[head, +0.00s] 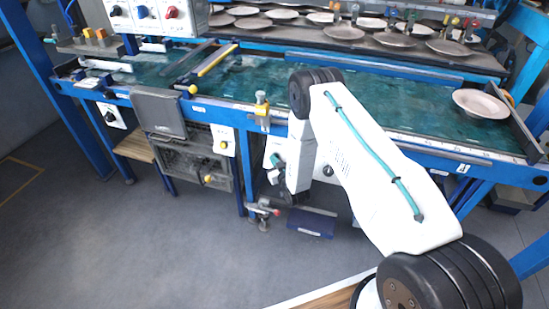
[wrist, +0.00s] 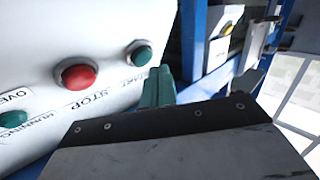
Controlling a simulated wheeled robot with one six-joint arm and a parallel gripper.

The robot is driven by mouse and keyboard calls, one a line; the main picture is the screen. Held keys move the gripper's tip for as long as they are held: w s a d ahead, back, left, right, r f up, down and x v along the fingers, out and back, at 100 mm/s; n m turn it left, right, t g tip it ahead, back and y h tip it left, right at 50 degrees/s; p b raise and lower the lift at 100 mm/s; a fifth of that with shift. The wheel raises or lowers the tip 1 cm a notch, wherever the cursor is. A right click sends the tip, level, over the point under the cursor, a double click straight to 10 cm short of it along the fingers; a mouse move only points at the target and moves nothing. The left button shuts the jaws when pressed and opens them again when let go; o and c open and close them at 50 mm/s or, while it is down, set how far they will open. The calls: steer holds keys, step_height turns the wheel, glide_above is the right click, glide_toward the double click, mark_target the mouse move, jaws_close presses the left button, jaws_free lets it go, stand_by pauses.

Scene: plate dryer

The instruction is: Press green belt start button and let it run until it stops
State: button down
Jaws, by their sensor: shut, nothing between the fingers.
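The green start button (wrist: 139,53), with a START label below it, sits on a white control box (wrist: 50,40) in the wrist view. A red button (wrist: 77,74) labelled STOP is beside it. My gripper (wrist: 160,75) shows teal fingers shut together with nothing held. Its fingertips are just right of and below the green button in the picture; I cannot tell whether they touch. In the head view my gripper (head: 275,163) is low in front of the belt frame, by the white box (head: 272,146). The green belt (head: 370,97) carries one pinkish plate (head: 480,103) at its right end.
A green round fitting (wrist: 13,118) sits by a RUNNING label on the box. A white panel with a yellow button (wrist: 227,29) is further right. Several plates stand on the rack (head: 344,33) behind the belt. A blue leg (head: 254,165) stands left of my gripper. Open grey floor (head: 130,235) lies in front.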

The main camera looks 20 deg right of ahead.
steer(key=shift+w+d+f, duration=0.2)
steer(key=shift+w+d, duration=0.05)
steer(key=shift+w, duration=0.05)
